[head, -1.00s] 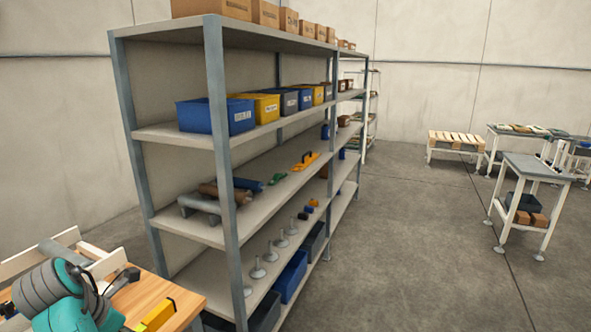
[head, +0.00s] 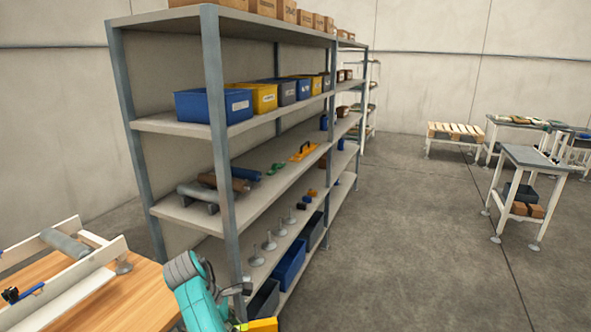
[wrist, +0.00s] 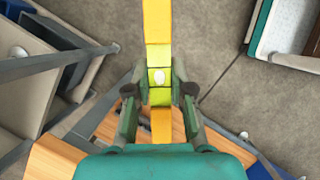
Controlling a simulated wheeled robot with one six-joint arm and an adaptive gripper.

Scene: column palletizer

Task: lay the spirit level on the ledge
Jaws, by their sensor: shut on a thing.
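The spirit level (wrist: 157,25) is a long yellow bar with a green middle part and a pale round spot. In the wrist view it runs up out of the picture at the top and down past my gripper. My gripper (wrist: 160,90) is shut on its middle, with a finger on each side. In the head view only a small yellow piece of the level (head: 263,325) shows at the bottom edge, right of the wooden bench, beside my teal arm. The fingers are mostly out of the head view. I cannot tell which surface is the ledge.
The wooden bench (head: 125,300) at lower left carries a white frame with a grey cylinder (head: 66,243) and a blue-handled tool. A tall shelf (head: 175,126) with bins stands close behind my arm. Open floor (head: 400,240) lies to the right, before a grey-topped table (head: 540,160).

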